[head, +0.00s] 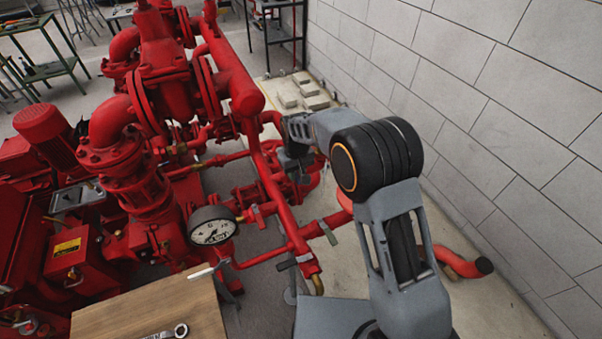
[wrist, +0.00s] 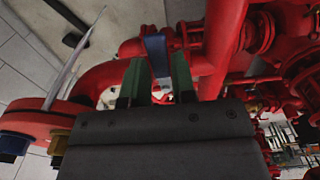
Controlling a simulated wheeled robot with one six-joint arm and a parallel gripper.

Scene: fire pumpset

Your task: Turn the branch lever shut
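In the wrist view my gripper (wrist: 160,68) has two green fingers standing apart with a gap between them. A flat blue lever-like piece (wrist: 155,46) lies at the fingertips, in line with the gap; I cannot tell whether the fingers touch it. In the head view my gripper (head: 291,163) is small and dark beside the red pipework, and its fingers are mostly hidden. Small lever handles show lower down: a pale one (head: 203,272) by the wooden top and a grey one (head: 293,262) on the low red pipe. I cannot tell which is the branch lever.
The red pump set (head: 150,110) fills the left, with a pressure gauge (head: 212,226) in front. A wooden tabletop (head: 150,308) bears a wrench (head: 170,331). A block wall (head: 500,130) bounds the right. In the wrist view a red flange (wrist: 45,118) is close at left.

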